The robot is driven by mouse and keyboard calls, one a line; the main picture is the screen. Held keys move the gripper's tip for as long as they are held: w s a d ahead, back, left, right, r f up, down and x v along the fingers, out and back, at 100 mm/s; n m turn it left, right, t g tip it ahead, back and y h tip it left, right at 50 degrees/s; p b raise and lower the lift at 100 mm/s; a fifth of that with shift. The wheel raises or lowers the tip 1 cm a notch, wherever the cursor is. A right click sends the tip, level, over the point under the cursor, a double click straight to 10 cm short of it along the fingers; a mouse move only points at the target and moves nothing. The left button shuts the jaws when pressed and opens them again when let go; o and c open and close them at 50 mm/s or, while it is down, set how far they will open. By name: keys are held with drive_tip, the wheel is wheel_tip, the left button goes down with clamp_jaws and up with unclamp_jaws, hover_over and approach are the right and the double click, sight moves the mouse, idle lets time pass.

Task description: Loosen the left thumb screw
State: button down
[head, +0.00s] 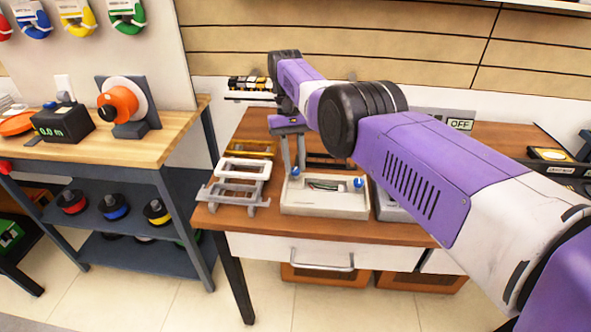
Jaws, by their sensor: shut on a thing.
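A pale open box (325,208) stands on the brown wooden table near its front edge, with some wires inside. A blue thumb screw (358,182) shows at its right. The left thumb screw (295,172) shows as a small blue spot at the box's back left, mostly hidden by my gripper. My gripper (294,170) points down from my purple and white arm, with its fingers shut around the left thumb screw. The exact contact at the fingertips is too small to make out.
A white frame rack (240,183) stands just left of the box, with a yellow frame (250,148) behind it. A grey unit (390,205) is close on the right, partly hidden by my arm. A panel reading OFF (459,124) stands behind.

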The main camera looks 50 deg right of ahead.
drive_tip(key=n+h, duration=0.1)
drive_tip(key=n, duration=0.2)
drive_tip(key=shift+a+g+p, duration=0.1)
drive_tip(key=shift+g+p, duration=0.2)
drive_tip(key=shift+p, duration=0.1)
drive_tip(key=shift+a+n+h+p, duration=0.1)
drive_tip(key=shift+n+h+p, duration=0.35)
drive_tip(key=shift+n, duration=0.45)
drive_tip(key=c, duration=1.2)
unclamp_jaws()
drive_tip(key=shift+w+r, duration=0.1)
